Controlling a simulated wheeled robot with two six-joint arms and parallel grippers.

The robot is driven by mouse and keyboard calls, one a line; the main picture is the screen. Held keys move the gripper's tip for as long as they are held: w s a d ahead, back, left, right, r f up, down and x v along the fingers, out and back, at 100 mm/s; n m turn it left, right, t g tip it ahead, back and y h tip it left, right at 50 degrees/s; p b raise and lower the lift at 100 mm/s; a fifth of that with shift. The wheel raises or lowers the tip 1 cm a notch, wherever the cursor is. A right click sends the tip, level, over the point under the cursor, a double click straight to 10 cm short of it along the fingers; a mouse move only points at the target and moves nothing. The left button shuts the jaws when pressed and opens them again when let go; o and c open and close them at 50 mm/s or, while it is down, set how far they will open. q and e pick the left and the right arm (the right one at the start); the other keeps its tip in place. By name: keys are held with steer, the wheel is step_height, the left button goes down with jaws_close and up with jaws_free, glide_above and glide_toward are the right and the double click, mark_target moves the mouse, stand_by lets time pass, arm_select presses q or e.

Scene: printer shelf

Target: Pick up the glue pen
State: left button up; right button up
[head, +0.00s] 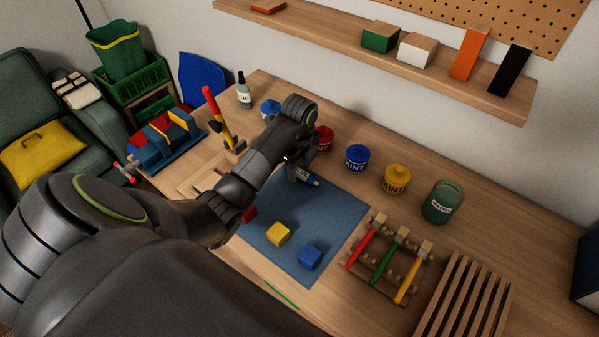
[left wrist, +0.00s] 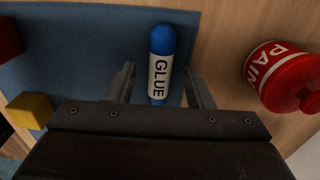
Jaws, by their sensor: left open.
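The glue pen (left wrist: 160,64) is a blue stick with a white label reading GLUE. It lies on the blue mat (left wrist: 90,40), near the mat's edge. In the left wrist view my left gripper (left wrist: 160,85) is open, with one finger on each side of the pen's lower part. I cannot tell whether the fingers touch it. In the head view the pen (head: 312,181) shows partly beside my left gripper (head: 297,176), which hides the rest of it. My right gripper is not in view.
A red paint pot (left wrist: 285,78) stands close to the right of the pen. Yellow (head: 278,234) and blue (head: 309,257) blocks lie on the mat. A brush rack (head: 388,262) is on the right. Blue (head: 357,158) and yellow (head: 396,179) paint pots stand behind the mat.

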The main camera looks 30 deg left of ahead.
arm_select(q)
jaws_close()
